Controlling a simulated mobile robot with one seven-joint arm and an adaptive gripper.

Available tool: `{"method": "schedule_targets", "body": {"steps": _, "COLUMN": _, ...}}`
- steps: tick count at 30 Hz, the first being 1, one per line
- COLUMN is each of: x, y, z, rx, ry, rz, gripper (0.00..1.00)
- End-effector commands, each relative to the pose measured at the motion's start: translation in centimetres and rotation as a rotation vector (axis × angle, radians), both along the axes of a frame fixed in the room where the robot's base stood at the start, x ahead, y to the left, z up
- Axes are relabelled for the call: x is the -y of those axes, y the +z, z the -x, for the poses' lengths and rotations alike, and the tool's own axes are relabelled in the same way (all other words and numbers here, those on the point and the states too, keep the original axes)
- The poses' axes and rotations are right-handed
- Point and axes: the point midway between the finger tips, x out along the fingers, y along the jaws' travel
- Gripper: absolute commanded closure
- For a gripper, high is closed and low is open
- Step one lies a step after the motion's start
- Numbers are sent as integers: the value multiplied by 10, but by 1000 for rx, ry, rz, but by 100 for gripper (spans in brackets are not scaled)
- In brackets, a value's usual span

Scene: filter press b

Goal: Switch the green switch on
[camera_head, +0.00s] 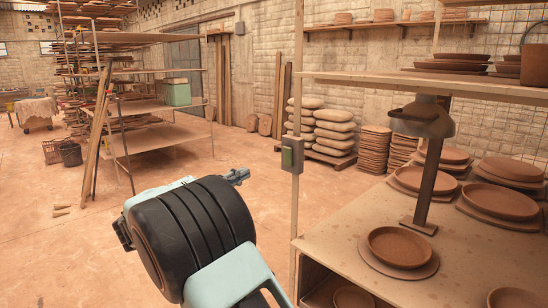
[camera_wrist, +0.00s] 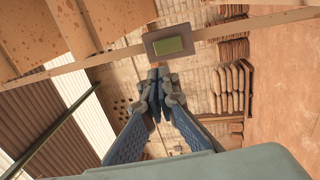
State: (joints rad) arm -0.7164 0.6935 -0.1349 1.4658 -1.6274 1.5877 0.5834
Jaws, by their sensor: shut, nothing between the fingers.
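The green switch (camera_head: 287,158) sits in a dark grey box on a thin upright wooden post at the front left corner of the shelf unit. In the wrist view the green switch (camera_wrist: 168,45) shows at the top middle, just beyond my fingertips. My gripper (camera_head: 246,175) is shut and empty, left of the switch and slightly lower, with a gap between them in the head view. In the wrist view the closed fingertips of my gripper (camera_wrist: 158,72) lie just under the box. Whether the switch is on or off cannot be told.
The worktable (camera_head: 460,260) at right holds clay plates and a grey stand (camera_head: 430,170). A shelf (camera_head: 430,84) hangs above it. Stacked sacks (camera_head: 333,132) stand behind. A wooden rack (camera_head: 160,140) stands at left. The floor between is open.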

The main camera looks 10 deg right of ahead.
Motion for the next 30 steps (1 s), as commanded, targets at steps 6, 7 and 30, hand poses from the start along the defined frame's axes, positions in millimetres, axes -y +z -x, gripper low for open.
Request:
{"method": "schedule_targets", "body": {"steps": 6, "x": 1, "y": 0, "z": 0, "rx": 0, "ry": -1, "rz": -2, "gripper": 100}}
{"method": "schedule_targets", "body": {"steps": 7, "x": 1, "y": 0, "z": 0, "rx": 0, "ry": -1, "rz": -2, "gripper": 100}}
{"method": "schedule_targets", "body": {"steps": 30, "x": 103, "y": 18, "z": -73, "rx": 0, "ry": -3, "rz": -5, "gripper": 100}}
